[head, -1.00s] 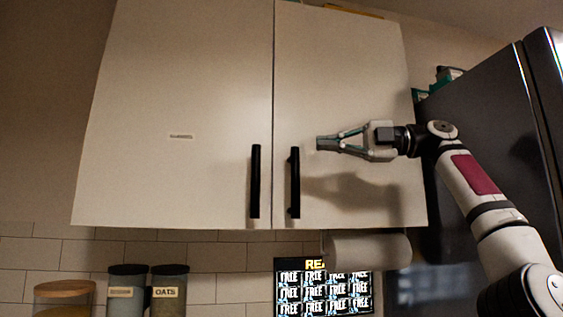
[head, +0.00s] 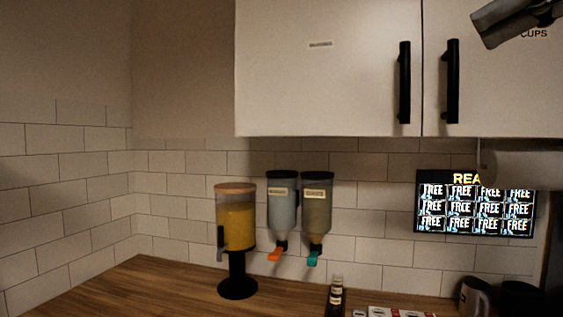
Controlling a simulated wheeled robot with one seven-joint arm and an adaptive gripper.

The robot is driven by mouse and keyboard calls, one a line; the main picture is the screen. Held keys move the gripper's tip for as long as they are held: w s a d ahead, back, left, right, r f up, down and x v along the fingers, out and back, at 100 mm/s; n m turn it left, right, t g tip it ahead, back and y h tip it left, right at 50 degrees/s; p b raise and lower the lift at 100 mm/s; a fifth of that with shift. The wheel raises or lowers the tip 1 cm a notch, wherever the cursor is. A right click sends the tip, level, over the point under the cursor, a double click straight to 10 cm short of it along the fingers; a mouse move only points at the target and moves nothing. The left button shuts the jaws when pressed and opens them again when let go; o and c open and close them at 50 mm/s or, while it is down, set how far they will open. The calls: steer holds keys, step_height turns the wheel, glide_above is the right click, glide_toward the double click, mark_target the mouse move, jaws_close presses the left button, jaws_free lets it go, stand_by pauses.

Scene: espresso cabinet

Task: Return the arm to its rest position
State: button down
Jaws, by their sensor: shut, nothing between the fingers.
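My gripper (head: 486,27) shows at the upper right edge of the head view, in front of the right cabinet door. Its grey fingertips are together with nothing between them. The white wall cabinet (head: 310,90) has two closed doors with black vertical handles, the left handle (head: 404,82) and the right handle (head: 452,80). The gripper is above and to the right of the right handle, apart from it. A label reading CUPS is partly covered by the gripper.
A dispenser with yellow contents (head: 238,230) stands on the wooden counter (head: 150,285). Two wall dispensers (head: 282,212) (head: 316,215) hang beside it. A screen (head: 475,204), a bottle (head: 336,298) and a dark mug (head: 474,297) are to the right. The left counter is clear.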

steer(key=a+f+m+g+h, duration=0.1)
steer(key=a+f+m+h, duration=0.4)
steer(key=f, duration=0.7)
steer(key=s+f+m+g+h, duration=0.2)
steer(key=f+m, duration=0.5)
steer(key=f, duration=0.8)
steer(key=s+f+m+g+h, duration=0.1)
steer(key=s+f+m+g, duration=0.2)
steer(key=f+m, duration=0.4)
step_height(320, 180, down, 9)
steer(key=shift+s+d+r+h, duration=0.1)
steer(key=shift+s+d+h, duration=0.2)
steer(key=shift+d+h, duration=0.1)
